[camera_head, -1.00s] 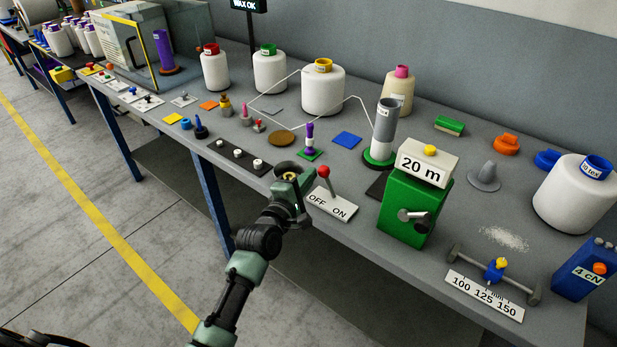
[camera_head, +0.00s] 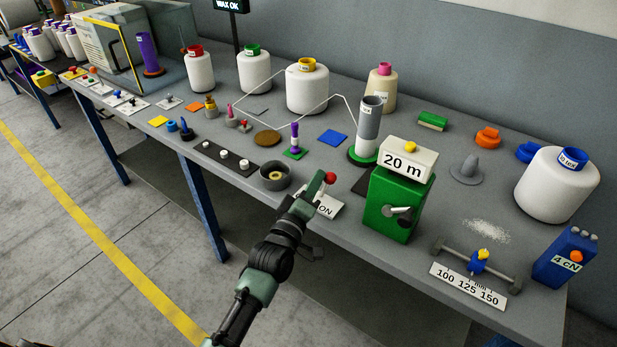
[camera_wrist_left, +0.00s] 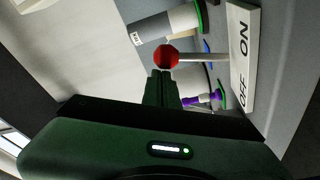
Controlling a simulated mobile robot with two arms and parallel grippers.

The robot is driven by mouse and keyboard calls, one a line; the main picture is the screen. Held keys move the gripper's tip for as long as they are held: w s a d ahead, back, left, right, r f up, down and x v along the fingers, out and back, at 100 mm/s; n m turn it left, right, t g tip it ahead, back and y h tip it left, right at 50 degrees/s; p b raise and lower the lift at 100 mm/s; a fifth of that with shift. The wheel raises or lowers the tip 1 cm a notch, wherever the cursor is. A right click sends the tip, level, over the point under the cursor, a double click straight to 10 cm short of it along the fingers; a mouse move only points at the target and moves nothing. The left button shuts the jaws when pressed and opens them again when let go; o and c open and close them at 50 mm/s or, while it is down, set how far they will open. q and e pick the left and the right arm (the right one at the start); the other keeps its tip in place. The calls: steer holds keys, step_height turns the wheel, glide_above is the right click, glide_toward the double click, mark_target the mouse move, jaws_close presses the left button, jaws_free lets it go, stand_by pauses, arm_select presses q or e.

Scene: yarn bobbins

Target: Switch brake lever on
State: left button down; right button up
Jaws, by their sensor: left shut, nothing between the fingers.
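The brake lever has a red ball knob (camera_head: 330,178) on a thin stick over a white plate (camera_head: 331,209). In the head view, "ON" is readable and my left gripper hides "OFF". My left gripper (camera_head: 317,180) is shut and empty, with its tips at the left side of the knob. In the left wrist view, the shut fingers (camera_wrist_left: 162,80) end right by the red knob (camera_wrist_left: 167,56), seemingly against it. The stick (camera_wrist_left: 205,57) there stands roughly square to the plate (camera_wrist_left: 241,60), between "OFF" and "ON". My right gripper is out of view.
A green box with a "20 m" sign (camera_head: 408,160) stands right of the lever. A dark round cup (camera_head: 275,176) sits just left of my gripper. A grey tube on a green base (camera_head: 367,135) stands behind. Free floor lies in front of the bench.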

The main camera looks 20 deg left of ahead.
arm_select(q)
steer(key=shift+s+d+f+m+h, duration=0.2)
steer(key=shift+d+m, duration=0.3)
steer(key=shift+m, duration=0.3)
steer(key=shift+s+d+f+m+h, duration=0.1)
steer(key=shift+s+d+m+h, duration=0.1)
steer(key=shift+d+m, duration=0.45)
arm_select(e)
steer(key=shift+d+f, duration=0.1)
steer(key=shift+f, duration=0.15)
arm_select(q)
steer(key=shift+a, duration=0.1)
